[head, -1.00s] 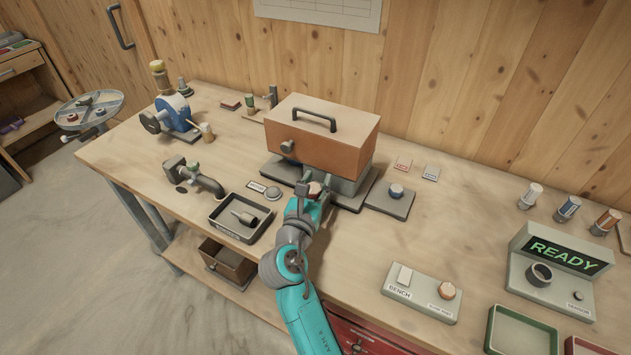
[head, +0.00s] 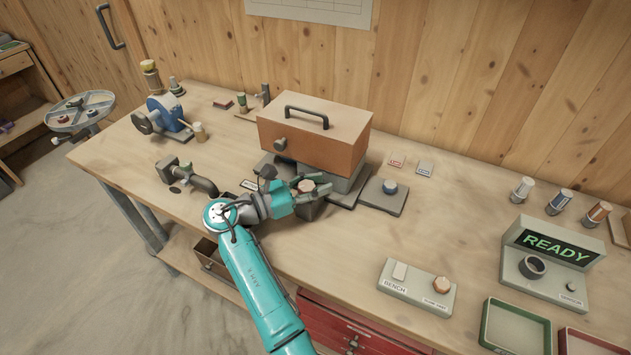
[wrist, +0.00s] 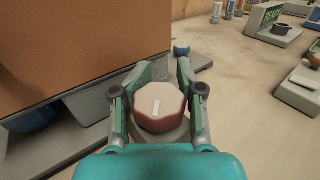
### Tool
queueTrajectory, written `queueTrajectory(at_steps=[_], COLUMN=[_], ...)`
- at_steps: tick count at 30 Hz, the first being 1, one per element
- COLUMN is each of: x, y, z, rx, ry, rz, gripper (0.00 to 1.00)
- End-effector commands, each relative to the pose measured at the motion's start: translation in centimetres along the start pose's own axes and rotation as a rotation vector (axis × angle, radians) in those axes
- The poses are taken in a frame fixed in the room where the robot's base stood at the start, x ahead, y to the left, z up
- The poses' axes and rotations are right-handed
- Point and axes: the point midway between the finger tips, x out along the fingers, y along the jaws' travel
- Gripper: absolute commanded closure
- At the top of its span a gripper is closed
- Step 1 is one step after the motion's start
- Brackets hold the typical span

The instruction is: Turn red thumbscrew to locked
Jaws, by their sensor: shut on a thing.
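The red thumbscrew (wrist: 160,104) is a reddish-brown, many-sided knob with a short white mark on its top face. My gripper (wrist: 158,100) is shut on the thumbscrew, with one finger on each side. In the head view the thumbscrew (head: 306,186) shows between the fingers of my gripper (head: 311,186), in front of the orange-brown mixer box (head: 313,135). My arm reaches it from the left. No locked or unlocked marking is readable near it.
A grey plate with a blue knob (head: 389,187) is just right of the box. A bench switch panel (head: 416,287) and a console reading READY (head: 553,245) are to the right.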

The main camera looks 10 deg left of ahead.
Motion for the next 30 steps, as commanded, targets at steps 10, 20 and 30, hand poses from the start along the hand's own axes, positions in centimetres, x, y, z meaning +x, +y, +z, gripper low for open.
queueTrajectory(at_steps=[10, 20, 30], x=[-0.45, -0.51, -0.53], y=[-0.31, -0.42, -0.4], z=[-0.17, -0.19, -0.18], rx=[-0.005, -0.003, -0.003], ry=[0.003, 0.004, 0.004], rz=[-0.177, -0.218, -0.22], gripper=[0.97, 0.97, 0.97])
